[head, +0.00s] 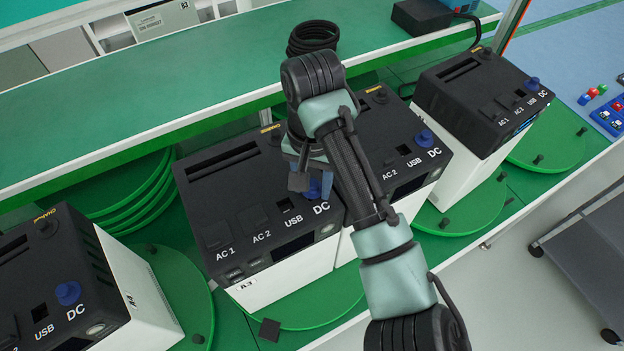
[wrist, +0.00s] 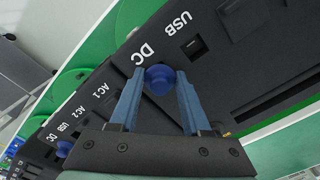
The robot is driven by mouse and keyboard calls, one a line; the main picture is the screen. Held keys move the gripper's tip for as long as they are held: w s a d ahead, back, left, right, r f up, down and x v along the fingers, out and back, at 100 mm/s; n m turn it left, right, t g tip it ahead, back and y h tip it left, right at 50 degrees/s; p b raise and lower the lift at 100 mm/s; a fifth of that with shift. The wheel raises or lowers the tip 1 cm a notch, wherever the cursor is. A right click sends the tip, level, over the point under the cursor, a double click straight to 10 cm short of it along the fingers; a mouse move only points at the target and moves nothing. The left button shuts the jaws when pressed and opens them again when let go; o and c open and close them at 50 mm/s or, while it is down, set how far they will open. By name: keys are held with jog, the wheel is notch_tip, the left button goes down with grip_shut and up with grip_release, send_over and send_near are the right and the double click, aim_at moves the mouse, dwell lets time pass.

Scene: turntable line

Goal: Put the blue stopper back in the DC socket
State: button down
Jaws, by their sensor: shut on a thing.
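The blue stopper (wrist: 160,80) is between my fingertips in the wrist view, beside the DC label on the black top of the power unit. In the head view the stopper (head: 314,188) is partly hidden by my gripper (head: 318,192). My gripper is shut on it, with one blue-grey finger on each side in the wrist view (wrist: 158,88). The DC socket is hidden under the stopper; how deep the stopper sits cannot be told. The unit (head: 225,215) has AC 1, AC 2, USB and DC labels and stands on a green turntable.
Similar units stand at the left (head: 30,270), just right behind my arm (head: 425,165) and far right (head: 480,90), each with a blue stopper by its DC label. A green shelf (head: 180,90) runs behind, holding a black cable coil (head: 312,38). A grey cart (head: 590,250) stands right.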

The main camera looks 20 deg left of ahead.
jog(key=shift+c, duration=1.4)
grip_release()
notch_tip(320, 180, up, 13)
jog(key=shift+p, duration=0.4)
